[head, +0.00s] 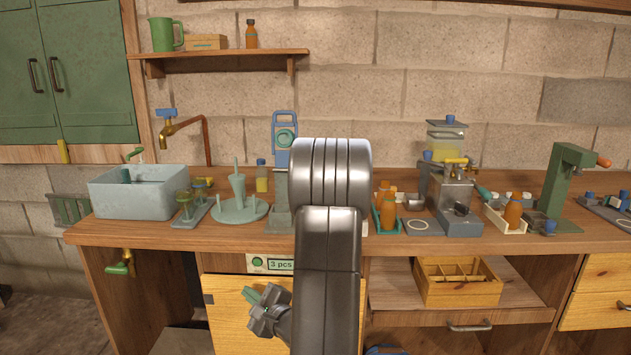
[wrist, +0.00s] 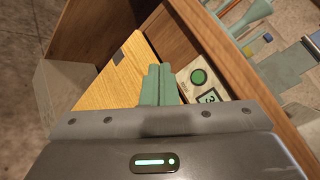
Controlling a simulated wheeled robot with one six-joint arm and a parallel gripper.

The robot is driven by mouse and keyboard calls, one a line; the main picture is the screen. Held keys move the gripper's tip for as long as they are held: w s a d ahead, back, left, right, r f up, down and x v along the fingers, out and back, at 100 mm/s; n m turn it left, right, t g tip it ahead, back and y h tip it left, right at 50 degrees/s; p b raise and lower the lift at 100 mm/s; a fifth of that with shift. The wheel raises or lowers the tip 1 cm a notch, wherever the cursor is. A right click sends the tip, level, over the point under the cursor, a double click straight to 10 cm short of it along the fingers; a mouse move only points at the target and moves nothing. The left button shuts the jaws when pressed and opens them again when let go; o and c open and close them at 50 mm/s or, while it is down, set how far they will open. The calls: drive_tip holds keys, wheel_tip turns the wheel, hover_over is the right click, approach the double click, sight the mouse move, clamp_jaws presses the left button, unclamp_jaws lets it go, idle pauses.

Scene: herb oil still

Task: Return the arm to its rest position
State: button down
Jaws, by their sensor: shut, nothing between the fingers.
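My arm rises in front of the bench in the head view and bends down toward the lower left. My gripper (head: 262,297) hangs in front of the yellow cabinet door (head: 230,320), below the bench top. Its green fingers are together with nothing between them. The wrist view shows the shut fingers (wrist: 160,84) close to the yellow door (wrist: 115,75) and the panel with a round green button (wrist: 198,77). I cannot tell whether the fingers touch the door. My arm hides part of the bench middle.
The wooden bench (head: 140,232) carries a grey basin (head: 140,195), a grey-green tray with a cone (head: 240,210), orange bottles (head: 388,212) and a green press (head: 560,185). A wooden divided box (head: 458,290) sits on the shelf below. A display reading "3 pcs" (head: 281,264) is on the bench front.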

drive_tip(key=w, duration=0.1)
drive_tip(key=w+b, duration=0.1)
drive_tip(key=w, duration=0.1)
drive_tip(key=w+b, duration=0.1)
drive_tip(key=w, duration=0.1)
drive_tip(key=shift+w+d+f, duration=0.1)
drive_tip(key=shift+f, duration=0.15)
drive_tip(key=r+p, duration=0.1)
drive_tip(key=p, duration=0.2)
drive_tip(key=shift+p, duration=0.4)
drive_tip(key=shift+p, duration=0.45)
